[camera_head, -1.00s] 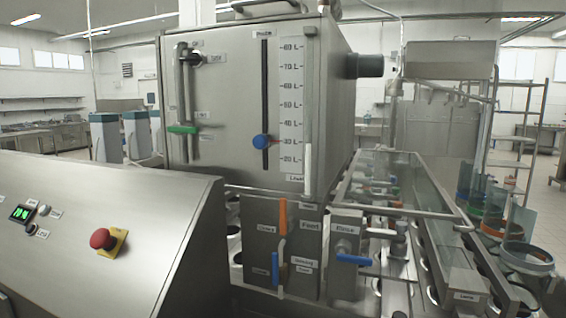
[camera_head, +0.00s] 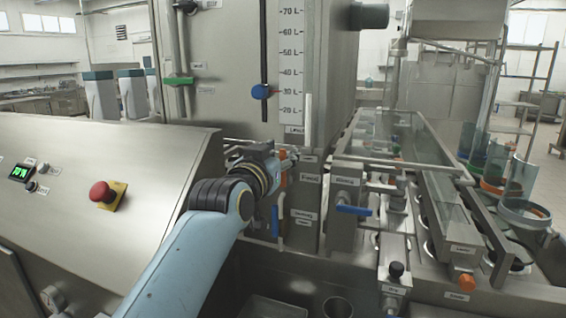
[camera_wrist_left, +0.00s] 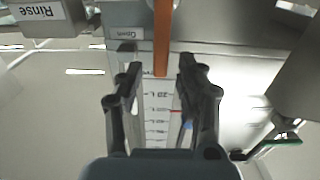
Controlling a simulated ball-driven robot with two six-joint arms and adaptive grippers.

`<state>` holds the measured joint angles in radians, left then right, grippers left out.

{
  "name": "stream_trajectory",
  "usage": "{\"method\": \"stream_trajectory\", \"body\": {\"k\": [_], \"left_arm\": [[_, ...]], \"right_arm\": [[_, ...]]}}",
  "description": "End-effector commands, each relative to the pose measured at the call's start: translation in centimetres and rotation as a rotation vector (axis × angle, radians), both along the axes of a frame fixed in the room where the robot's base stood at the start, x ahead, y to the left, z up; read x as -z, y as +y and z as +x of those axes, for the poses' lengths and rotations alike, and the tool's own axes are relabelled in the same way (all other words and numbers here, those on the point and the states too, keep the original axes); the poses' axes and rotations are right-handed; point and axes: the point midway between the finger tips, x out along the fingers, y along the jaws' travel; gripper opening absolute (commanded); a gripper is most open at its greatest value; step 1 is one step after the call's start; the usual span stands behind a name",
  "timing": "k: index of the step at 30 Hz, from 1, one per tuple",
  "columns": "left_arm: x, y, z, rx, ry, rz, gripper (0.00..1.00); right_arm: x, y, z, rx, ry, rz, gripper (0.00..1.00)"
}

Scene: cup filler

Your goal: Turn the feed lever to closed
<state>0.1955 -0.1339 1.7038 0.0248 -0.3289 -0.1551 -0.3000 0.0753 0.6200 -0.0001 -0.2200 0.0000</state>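The feed lever is an orange handle (camera_head: 283,172) on the front panel beside the Feed label (camera_head: 310,178). My left gripper and wrist partly hide it in the head view. In the left wrist view the orange lever (camera_wrist_left: 162,38) comes down from the top edge, and its end appears between the two fingertips. My left gripper (camera_head: 286,160) is in front of the panel at the lever. In the left wrist view the gripper (camera_wrist_left: 157,72) is open, with a gap on both sides of the lever. Contact is not visible. My right gripper is out of view.
A blue handle (camera_head: 275,221) hangs below the orange one. Another blue lever (camera_head: 353,210) sticks out to the right under the Rinse label (camera_head: 347,181). The sloped console with a red emergency button (camera_head: 101,192) lies left of my arm. A glass-covered conveyor (camera_head: 430,150) stands right.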

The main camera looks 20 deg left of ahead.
Motion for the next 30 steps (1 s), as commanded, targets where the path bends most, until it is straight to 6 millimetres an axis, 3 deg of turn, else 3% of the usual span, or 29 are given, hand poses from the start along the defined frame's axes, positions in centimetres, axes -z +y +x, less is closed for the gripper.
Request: {"method": "stream_trajectory", "body": {"k": [6,14,23,30], "left_arm": [[0.1,0.0,1.9,0.0,0.001,0.001,0.38],[0.0,0.0,2.1,0.0,0.001,0.0,0.38],[0.0,-0.1,2.1,0.0,0.001,0.0,0.0],[0.0,0.0,2.0,0.0,0.002,0.0,0.0]], "right_arm": [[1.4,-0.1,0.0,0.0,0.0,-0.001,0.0],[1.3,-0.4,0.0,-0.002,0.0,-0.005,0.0],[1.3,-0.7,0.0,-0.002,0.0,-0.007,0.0],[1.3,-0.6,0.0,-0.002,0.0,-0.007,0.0]]}}
